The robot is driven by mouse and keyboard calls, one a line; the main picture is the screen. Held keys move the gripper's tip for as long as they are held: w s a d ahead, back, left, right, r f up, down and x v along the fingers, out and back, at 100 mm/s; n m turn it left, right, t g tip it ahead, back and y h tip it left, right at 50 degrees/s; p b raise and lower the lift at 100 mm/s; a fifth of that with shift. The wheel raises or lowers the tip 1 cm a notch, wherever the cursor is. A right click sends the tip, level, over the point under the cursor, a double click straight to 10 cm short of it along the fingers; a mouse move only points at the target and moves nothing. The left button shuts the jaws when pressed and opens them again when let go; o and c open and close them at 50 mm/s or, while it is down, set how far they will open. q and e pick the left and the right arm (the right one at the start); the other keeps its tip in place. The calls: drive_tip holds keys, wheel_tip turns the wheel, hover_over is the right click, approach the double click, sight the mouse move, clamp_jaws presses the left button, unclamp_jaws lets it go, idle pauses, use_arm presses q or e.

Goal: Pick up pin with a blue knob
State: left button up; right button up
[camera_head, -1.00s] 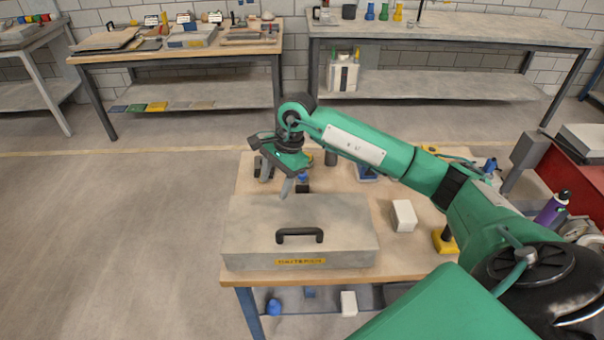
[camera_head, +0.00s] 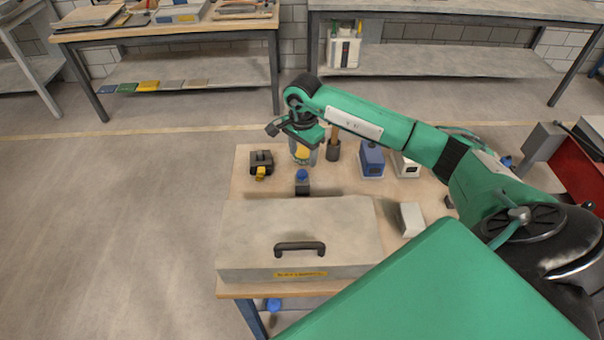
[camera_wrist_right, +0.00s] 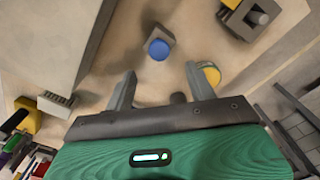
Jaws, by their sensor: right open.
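The pin with a blue knob (camera_head: 302,175) stands on the wooden table behind the grey case, in or on a small dark block. In the right wrist view its round blue knob (camera_wrist_right: 158,49) lies just beyond my fingertips, roughly centred between them. My right gripper (camera_head: 298,143) is open and empty, above and behind the pin in the head view. Its two grey fingers also show apart in the right wrist view (camera_wrist_right: 161,76). They do not appear to touch the knob. My left gripper is not in view.
A yellow-topped object (camera_head: 302,154) is close under my right gripper, by one finger. A black and yellow item (camera_head: 261,164) is to the left, a dark cup (camera_head: 333,150) and a blue box (camera_head: 371,160) to the right. The grey handled case (camera_head: 345,235) fills the front.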

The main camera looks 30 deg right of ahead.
sight(302, 172)
drive_tip(key=shift+f, duration=0.55)
drive_tip(key=shift+w+f, duration=0.1)
drive_tip(key=shift+f, duration=0.15)
drive_tip(key=shift+s+a+f+p, duration=0.15)
drive_tip(key=shift+f+p, duration=0.4)
drive_tip(key=shift+s+a+f+p, duration=0.1)
drive_tip(key=shift+f+p, duration=0.4)
drive_tip(key=shift+f, duration=0.05)
wheel_tip(302, 172, down, 2)
drive_tip(key=shift+f+p, duration=0.15)
drive_tip(key=shift+p, duration=0.2)
drive_tip(key=shift+w+f, duration=0.1)
drive_tip(key=shift+f, duration=0.2)
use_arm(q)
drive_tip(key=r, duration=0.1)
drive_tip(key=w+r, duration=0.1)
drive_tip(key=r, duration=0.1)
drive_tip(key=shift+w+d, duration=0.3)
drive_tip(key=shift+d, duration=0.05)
use_arm(e)
drive_tip(key=c, duration=1.2)
